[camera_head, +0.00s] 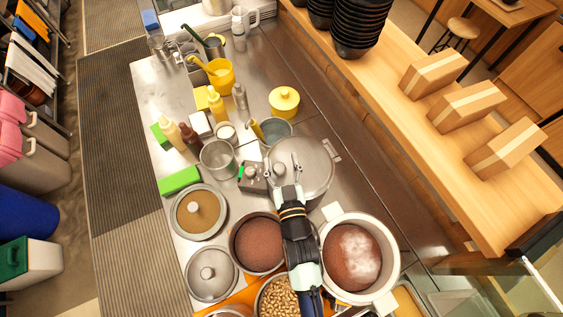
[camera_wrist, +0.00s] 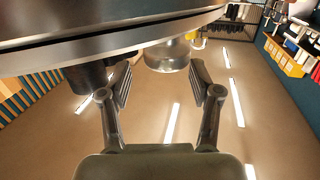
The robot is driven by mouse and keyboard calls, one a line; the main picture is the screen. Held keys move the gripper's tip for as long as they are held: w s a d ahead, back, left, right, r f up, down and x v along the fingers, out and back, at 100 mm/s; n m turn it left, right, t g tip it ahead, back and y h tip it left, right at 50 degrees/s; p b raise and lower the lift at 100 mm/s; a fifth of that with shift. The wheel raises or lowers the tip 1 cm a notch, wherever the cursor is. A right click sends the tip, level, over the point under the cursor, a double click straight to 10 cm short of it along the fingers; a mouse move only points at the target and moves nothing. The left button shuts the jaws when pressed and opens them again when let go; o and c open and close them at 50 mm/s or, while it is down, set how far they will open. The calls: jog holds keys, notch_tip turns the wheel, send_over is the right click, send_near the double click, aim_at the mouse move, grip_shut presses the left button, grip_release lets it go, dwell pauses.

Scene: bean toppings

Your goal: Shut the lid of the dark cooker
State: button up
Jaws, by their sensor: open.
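A wide round steel lid (camera_head: 308,172) with a tab on its right edge (camera_head: 333,149) shows at the centre of the head view. In the wrist view my gripper (camera_wrist: 161,85) is open with nothing clamped. A large steel disc edge (camera_wrist: 100,38) spans the top there, close above the fingers. I cannot tell whether they touch it.
A white pot (camera_head: 391,262) with brown paste and a dark pot (camera_head: 236,262) flank my arm. A steel pot (camera_head: 219,172) and a small dark box (camera_head: 250,184) stand left of the lid. Lidded pots (camera_head: 211,274) stand front left. Bare counter (camera_head: 360,190) lies to the right.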

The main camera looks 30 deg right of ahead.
notch_tip(320, 180, up, 10)
jog(key=shift+f, duration=0.15)
dwell(0.5)
jog(key=s+a+r+n+g+y+p, duration=0.1)
jog(key=s+a+r+n+g+y, duration=0.15)
jog(key=a, duration=0.45)
jog(key=s+a+r+n+g+y+p, duration=0.1)
jog(key=s+a+r+g+y, duration=0.15)
jog(key=a, duration=0.55)
notch_tip(320, 180, up, 16)
jog(key=t+p, duration=0.1)
jog(key=p, duration=1.4)
jog(key=shift+w+d, duration=0.45)
jog(key=shift+f+m, duration=0.1)
jog(key=shift+m, duration=0.15)
